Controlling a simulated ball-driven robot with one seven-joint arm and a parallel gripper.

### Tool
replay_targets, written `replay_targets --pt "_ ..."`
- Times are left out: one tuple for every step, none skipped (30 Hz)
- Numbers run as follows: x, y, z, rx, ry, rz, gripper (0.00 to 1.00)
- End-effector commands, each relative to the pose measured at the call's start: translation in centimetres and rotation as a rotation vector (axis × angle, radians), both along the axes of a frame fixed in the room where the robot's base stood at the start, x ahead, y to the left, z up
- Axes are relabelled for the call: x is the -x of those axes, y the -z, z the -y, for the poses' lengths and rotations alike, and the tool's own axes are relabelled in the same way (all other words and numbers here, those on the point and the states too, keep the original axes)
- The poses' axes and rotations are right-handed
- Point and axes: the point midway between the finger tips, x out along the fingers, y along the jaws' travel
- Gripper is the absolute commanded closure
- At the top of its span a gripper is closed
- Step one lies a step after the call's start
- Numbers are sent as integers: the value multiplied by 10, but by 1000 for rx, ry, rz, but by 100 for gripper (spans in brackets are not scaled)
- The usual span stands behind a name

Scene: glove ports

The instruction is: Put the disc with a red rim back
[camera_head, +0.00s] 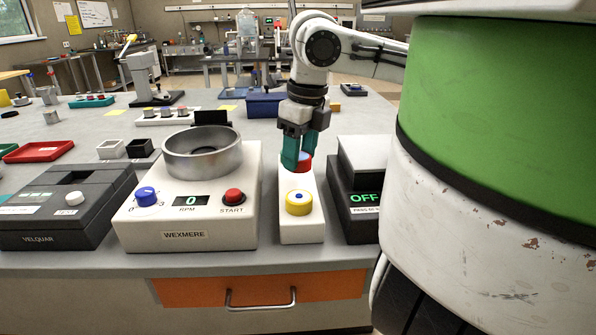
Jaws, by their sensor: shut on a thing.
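A disc with a red rim (305,160) shows at the teal fingertips of my gripper (296,166), over the far part of a narrow white block (302,229). My gripper points down and is shut on this disc; the fingers hide much of it. I cannot tell whether the disc touches the block.
Left of the block stands a white WEXMERE machine (185,236) with a metal bowl (202,166). Right of it is a dark device reading OFF (363,198). A dark VELQUAR box (62,212) and a red tray (38,152) lie farther left.

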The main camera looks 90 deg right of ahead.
Motion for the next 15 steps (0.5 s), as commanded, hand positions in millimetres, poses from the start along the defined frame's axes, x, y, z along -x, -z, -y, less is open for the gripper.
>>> replay_targets --pt "-1 2 2 0 0 0 84" --pt "-1 4 3 -1 1 -1 84" --pt "-2 7 5 -1 1 0 84" --pt "-3 10 7 -1 0 0 84" --pt "-5 14 9 -1 0 -1 84" --pt "-4 21 9 0 0 -4 84" --pt "-4 26 9 0 0 -3 84" --pt "-3 30 9 1 0 -4 84" --pt "-4 35 9 1 1 -2 84" --pt "-4 38 9 1 1 -3 84" --pt "-4 40 9 1 1 -2 84" --pt "-4 42 9 1 1 0 84" --pt "-4 42 9 1 1 0 84" --pt "-4 42 9 1 1 0 84" --pt "-4 42 9 0 1 1 84"
